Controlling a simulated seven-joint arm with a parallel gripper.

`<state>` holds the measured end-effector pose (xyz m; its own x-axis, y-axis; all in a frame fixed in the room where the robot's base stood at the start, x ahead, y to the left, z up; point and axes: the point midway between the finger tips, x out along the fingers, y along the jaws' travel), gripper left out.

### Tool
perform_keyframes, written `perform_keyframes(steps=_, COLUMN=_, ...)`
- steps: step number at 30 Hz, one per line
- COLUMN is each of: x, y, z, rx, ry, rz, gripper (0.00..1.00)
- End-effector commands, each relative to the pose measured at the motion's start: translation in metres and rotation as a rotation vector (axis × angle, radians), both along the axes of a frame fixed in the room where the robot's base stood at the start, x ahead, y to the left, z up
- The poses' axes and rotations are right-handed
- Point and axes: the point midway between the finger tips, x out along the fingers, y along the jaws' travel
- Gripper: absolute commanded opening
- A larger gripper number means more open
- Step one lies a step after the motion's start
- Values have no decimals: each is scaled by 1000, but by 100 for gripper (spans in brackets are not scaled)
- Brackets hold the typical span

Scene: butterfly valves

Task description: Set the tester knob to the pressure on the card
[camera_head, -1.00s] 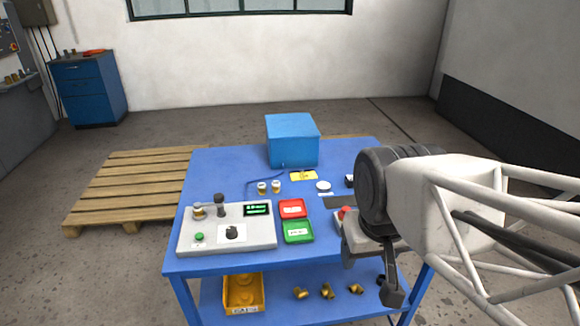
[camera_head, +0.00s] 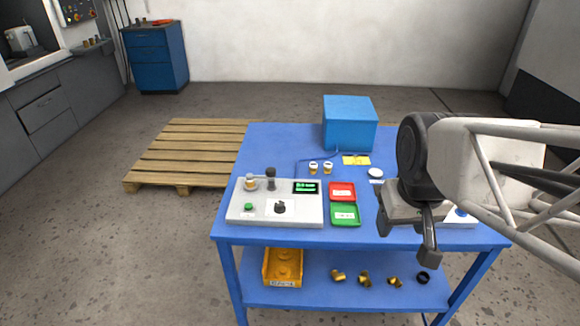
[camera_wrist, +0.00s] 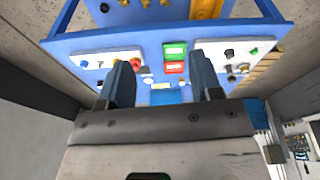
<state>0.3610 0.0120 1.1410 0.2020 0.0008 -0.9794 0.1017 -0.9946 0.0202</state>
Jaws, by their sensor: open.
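The tester (camera_head: 236,215) is a pale box at the table's front left. Its black knob (camera_head: 280,208) sits on a white dial plate. A lit green display (camera_head: 305,187) is behind the knob, too small to read. A yellow card (camera_head: 357,160) lies near the blue box; its writing is not legible. My gripper (camera_head: 408,236) is open and empty, right of the tester and apart from it. In the wrist view my gripper (camera_wrist: 160,68) shows both fingers spread, with the tester (camera_wrist: 208,46) and its knob (camera_wrist: 229,54) at upper right.
A red tray (camera_head: 342,190) and a green tray (camera_head: 345,214) lie right of the tester. A second panel (camera_wrist: 84,62) with coloured knobs is partly hidden by my arm in the head view. A blue box (camera_head: 350,123) stands at the back. Brass parts lie on the lower shelf.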

Motion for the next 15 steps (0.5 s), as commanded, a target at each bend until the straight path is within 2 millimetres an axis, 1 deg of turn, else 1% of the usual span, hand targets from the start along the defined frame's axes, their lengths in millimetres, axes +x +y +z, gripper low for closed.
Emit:
perform_keyframes(steps=3, x=23, y=10, z=-2, rx=-7, ry=16, rz=58, gripper=59)
perform_keyframes(steps=8, x=52, y=24, z=-5, rx=-17, ry=33, rz=138, gripper=59)
perform_keyframes(steps=15, x=95, y=49, z=-15, rx=-30, ry=60, rz=255, gripper=59)
